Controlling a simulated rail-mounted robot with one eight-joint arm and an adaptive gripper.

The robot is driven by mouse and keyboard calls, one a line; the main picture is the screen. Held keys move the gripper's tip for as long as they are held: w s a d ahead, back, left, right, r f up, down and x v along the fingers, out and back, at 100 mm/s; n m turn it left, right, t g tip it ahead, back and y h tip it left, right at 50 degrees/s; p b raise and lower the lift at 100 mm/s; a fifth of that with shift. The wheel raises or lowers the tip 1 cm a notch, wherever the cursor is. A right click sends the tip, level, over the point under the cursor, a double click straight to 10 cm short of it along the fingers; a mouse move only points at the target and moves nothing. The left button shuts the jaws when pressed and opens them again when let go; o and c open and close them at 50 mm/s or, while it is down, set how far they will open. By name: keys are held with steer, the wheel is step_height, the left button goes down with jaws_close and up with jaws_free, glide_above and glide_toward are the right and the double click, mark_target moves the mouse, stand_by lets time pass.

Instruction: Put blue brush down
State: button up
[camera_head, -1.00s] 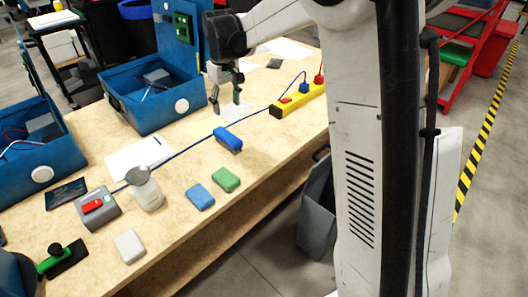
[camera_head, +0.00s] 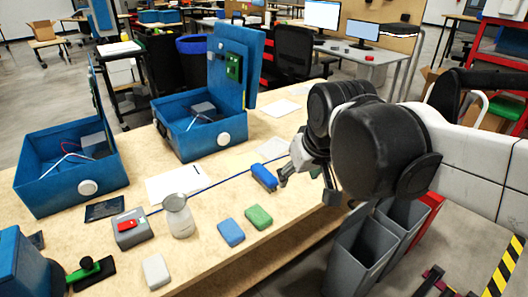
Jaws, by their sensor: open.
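The blue brush (camera_head: 263,176) lies on the wooden table near its front edge, beside the blue cable. My gripper (camera_head: 298,177) is just right of the brush, with its fingers low and open. I cannot tell whether a finger touches the brush. The far finger and the gap between the fingers are partly hidden by my wrist.
A blue sponge (camera_head: 231,232) and a green sponge (camera_head: 259,217) lie left of the brush. A jar (camera_head: 178,217) and a grey box with a red switch (camera_head: 132,229) stand farther left. Blue open cases (camera_head: 198,138) stand behind. Grey bins (camera_head: 357,255) stand below the table edge.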

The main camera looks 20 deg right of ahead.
steer(key=s+f+m+t, duration=0.1)
steer(key=s+f, duration=0.2)
steer(key=s, duration=0.4)
steer(key=shift+s+f+t, duration=0.25)
steer(key=shift+f+t, duration=0.05)
stand_by(0.8)
steer(key=shift+o, duration=1.1)
